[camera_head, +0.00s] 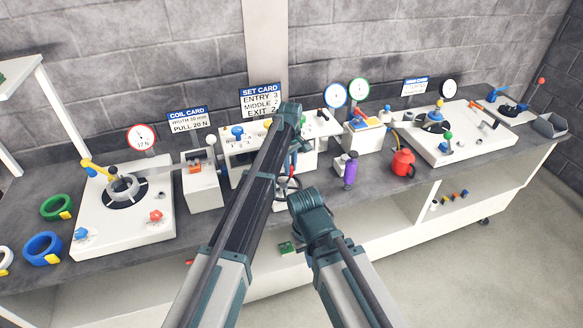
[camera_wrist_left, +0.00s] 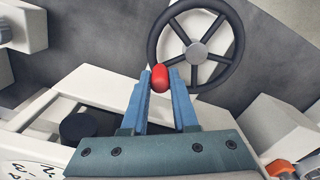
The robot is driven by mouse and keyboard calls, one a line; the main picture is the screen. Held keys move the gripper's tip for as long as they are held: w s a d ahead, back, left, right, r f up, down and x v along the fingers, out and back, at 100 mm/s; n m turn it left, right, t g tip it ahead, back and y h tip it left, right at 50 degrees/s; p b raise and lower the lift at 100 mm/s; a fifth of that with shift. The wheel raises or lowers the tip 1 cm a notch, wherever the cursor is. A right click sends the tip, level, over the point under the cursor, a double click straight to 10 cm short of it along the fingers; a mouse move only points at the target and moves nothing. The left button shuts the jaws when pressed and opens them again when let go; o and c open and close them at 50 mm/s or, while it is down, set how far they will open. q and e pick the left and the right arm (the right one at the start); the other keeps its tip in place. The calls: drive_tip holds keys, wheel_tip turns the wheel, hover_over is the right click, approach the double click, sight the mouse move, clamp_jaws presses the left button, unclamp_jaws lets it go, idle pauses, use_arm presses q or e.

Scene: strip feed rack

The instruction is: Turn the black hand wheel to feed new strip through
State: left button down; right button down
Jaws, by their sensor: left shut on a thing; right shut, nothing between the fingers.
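The black hand wheel (camera_head: 288,188) stands at the front of the bench, partly hidden by my arms. In the left wrist view the spoked wheel (camera_wrist_left: 196,45) is seen close up, with a red knob (camera_wrist_left: 159,77) at its rim. My left gripper (camera_wrist_left: 161,80) is shut on the red knob, its blue fingers on both sides of it. In the head view my left gripper (camera_head: 293,168) reaches down over the wheel and is partly hidden. My right gripper (camera_head: 308,206) is shut and empty to the right of the wheel; its fingertips are hard to see.
A white strip machine with a SET CARD sign (camera_head: 261,101) stands behind the wheel. A purple-handled tool (camera_head: 350,171) and a red oil can (camera_head: 402,163) stand to the right. A coil stand (camera_head: 122,215) is at left. Open floor lies at the lower right.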

idle(0.4)
use_arm(q)
drive_tip(key=c, duration=0.7)
unclamp_jaws()
drive_tip(key=shift+r, duration=0.1)
wheel_tip(320, 180, up, 14)
drive_tip(key=p, duration=1.3)
drive_tip(key=shift+f+p, duration=0.2)
drive_tip(key=shift+p, duration=0.2)
drive_tip(key=shift+a, duration=0.1)
